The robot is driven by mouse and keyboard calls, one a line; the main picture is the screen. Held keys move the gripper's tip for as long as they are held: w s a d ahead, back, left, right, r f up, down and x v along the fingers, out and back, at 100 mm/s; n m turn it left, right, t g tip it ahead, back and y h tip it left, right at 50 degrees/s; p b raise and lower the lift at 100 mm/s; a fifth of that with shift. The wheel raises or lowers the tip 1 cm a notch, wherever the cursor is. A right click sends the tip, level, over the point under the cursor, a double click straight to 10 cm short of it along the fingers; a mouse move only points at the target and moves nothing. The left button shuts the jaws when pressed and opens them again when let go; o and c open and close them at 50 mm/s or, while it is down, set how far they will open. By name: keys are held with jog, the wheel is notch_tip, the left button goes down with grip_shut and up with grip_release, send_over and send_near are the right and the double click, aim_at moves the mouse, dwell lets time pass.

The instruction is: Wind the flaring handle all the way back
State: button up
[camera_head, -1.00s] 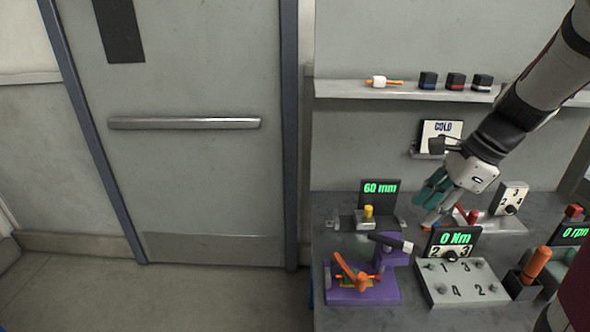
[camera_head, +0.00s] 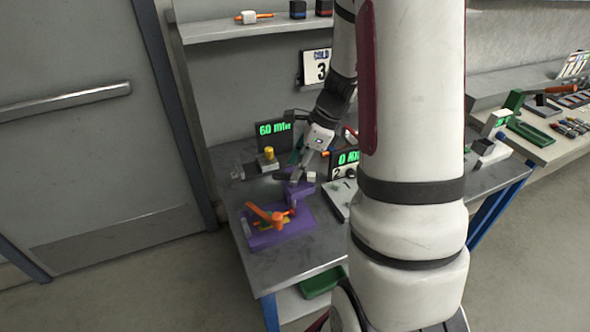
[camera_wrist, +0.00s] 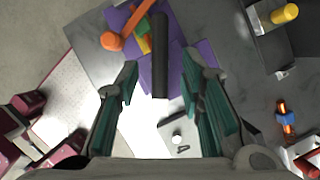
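A purple fixture (camera_head: 285,234) stands at the front left corner of the bench. An orange handle (camera_head: 267,215) slopes up over its base; it also shows in the wrist view (camera_wrist: 112,41) at the top. A dark bar (camera_head: 288,177) with a light end juts from the fixture's raised purple block (camera_head: 300,192). In the wrist view the dark bar (camera_wrist: 161,60) runs lengthwise between my fingers. My gripper (camera_wrist: 160,75) is open, its teal-padded fingers apart on either side of the bar. In the head view my gripper (camera_head: 303,163) is just above the bar; contact cannot be told.
A "60 mm" display (camera_head: 274,133) and a yellow-topped device (camera_head: 268,160) stand behind the fixture. A numbered plate (camera_head: 340,195) and an Nm display (camera_head: 346,160) are close on the right. A shelf (camera_head: 220,29) is above. My arm hides much of the bench.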

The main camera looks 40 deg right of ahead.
jog(key=shift+x, duration=1.05)
grip_shut()
jog(key=shift+n, duration=0.4)
